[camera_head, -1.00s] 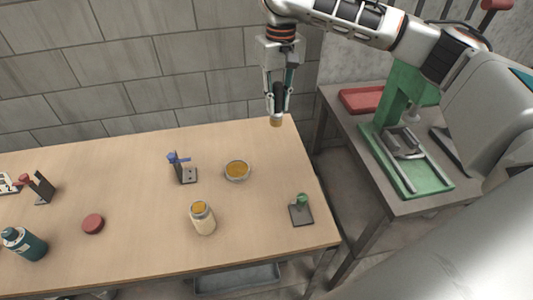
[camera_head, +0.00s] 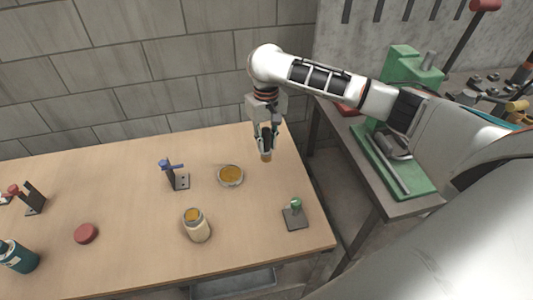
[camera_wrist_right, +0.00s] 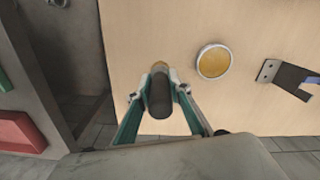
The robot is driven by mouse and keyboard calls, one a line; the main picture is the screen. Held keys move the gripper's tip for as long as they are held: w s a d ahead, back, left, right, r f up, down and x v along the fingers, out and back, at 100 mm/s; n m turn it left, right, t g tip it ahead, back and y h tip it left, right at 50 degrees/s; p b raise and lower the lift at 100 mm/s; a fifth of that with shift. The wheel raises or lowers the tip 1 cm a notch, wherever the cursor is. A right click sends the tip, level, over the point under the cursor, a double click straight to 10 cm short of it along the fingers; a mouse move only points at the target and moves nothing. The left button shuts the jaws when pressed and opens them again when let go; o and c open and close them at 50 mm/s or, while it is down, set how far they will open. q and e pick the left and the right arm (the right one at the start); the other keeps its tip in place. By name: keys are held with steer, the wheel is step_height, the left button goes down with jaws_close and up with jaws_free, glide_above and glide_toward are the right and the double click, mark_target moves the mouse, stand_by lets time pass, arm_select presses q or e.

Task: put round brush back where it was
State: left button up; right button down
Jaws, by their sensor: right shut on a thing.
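My right gripper (camera_head: 266,146) is shut on the round brush (camera_head: 266,157), which has a dark handle and a tan lower end. The brush points down above the back right part of the wooden table (camera_head: 130,190); the gap to the table top is hard to judge. In the right wrist view, the brush (camera_wrist_right: 160,97) sits between the two fingers (camera_wrist_right: 160,90). A round dish with an amber surface (camera_head: 230,175) lies left of the brush, apart from it; it also shows in the wrist view (camera_wrist_right: 214,62). My left gripper is out of view.
A dark stand with a blue part (camera_head: 176,177) is left of the dish. A jar with an amber top (camera_head: 197,227) stands in front. A dark plate with a green knob (camera_head: 295,216) is near the right edge. A red disc (camera_head: 86,233) and teal bottle (camera_head: 18,257) are at left.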

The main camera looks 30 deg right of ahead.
mark_target(266, 151)
steer(key=shift+f, duration=0.65)
step_height(266, 151, down, 4)
steer(key=shift+r, duration=0.2)
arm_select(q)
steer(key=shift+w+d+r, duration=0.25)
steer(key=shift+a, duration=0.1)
arm_select(e)
steer(key=shift+f, duration=0.1)
steer(key=c, duration=1.8)
jaws_free()
steer(key=shift+c, duration=0.2)
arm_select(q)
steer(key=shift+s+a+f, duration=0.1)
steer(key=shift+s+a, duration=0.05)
